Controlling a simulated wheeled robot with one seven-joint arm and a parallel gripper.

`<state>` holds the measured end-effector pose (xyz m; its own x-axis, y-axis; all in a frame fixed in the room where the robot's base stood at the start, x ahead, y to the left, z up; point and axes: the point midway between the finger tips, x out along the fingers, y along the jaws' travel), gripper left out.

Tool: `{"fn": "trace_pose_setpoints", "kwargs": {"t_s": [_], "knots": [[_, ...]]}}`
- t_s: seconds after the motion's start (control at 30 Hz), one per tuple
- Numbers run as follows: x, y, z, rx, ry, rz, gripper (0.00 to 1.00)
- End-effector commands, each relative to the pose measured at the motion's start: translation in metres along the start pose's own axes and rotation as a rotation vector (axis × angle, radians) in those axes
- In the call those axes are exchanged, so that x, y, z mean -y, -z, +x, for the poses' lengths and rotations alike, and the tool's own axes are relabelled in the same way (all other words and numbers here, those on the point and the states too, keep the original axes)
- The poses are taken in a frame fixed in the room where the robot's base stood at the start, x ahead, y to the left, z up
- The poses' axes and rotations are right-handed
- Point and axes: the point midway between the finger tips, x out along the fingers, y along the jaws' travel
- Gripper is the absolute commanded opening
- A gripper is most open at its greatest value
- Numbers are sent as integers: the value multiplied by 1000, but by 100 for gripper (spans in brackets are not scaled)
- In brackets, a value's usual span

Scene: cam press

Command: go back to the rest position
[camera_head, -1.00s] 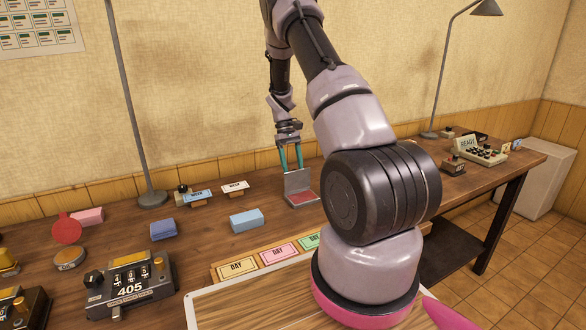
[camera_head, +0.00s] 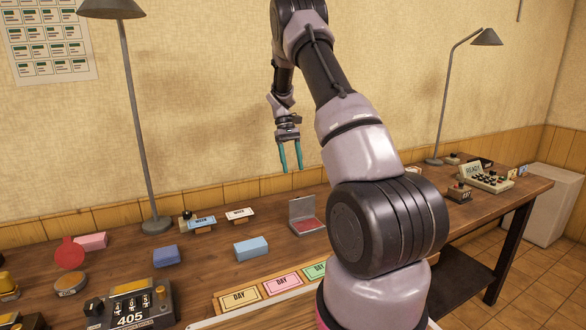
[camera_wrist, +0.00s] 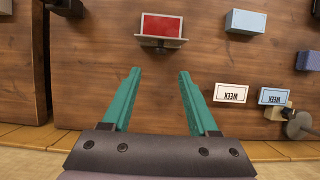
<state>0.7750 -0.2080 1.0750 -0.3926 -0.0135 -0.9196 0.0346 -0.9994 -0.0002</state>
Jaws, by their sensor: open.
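My gripper (camera_head: 290,168) is open and empty, with two teal fingers pointing down above the back of the wooden table. In the wrist view its fingers (camera_wrist: 158,76) are spread with bare table between them. An open ink pad case (camera_head: 306,216) with a red pad lies on the table, below and to the right of the fingers in the head view. It also shows ahead of the fingertips in the wrist view (camera_wrist: 161,26). The fingers are apart from it.
One lamp (camera_head: 133,120) rises at left, another (camera_head: 447,95) at right. The space around the raised gripper is clear.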

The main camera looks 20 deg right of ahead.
Motion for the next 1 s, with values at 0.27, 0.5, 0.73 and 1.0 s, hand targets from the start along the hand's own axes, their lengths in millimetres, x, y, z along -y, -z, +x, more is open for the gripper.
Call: {"fn": "trace_pose_setpoints", "kwargs": {"t_s": [0.27,0.5,0.73,1.0], "knots": [[0,0,0,0,0,1,60],[12,-24,-33,-77,17,25,60],[41,-82,-88,-237,58,77,60],[75,-157,-131,-422,114,138,60]]}}
